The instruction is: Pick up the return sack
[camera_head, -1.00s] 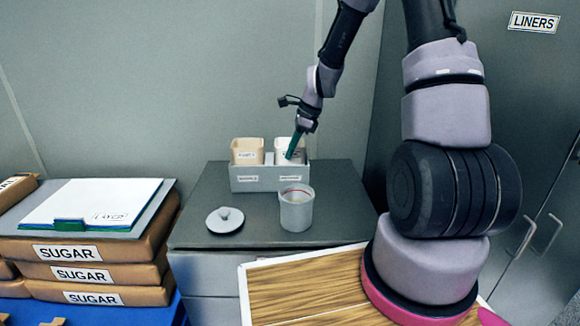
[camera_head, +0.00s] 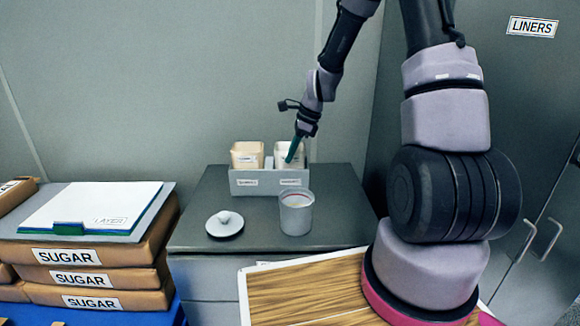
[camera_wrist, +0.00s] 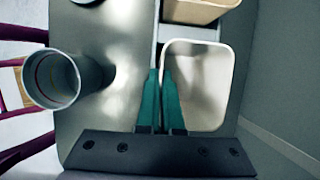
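A white open-topped sack (camera_head: 281,149), the likely return sack, stands in the right part of a grey divided holder (camera_head: 258,183) on the dark cabinet top. Its label is too small to read. In the wrist view the white sack (camera_wrist: 205,85) looks empty or pale inside. My gripper (camera_head: 291,157) points down at its left rim. In the wrist view my gripper's green fingers (camera_wrist: 160,75) are close together, one on each side of that rim, with the thin wall between them. The sack is upright and still in the holder.
A tan sack (camera_head: 247,154) stands in the holder's left part. A grey cup (camera_head: 296,220) and a round lid (camera_head: 225,223) are in front. SUGAR sacks (camera_head: 85,257) are stacked at left, with a white sheet on top. A wall is close behind the holder.

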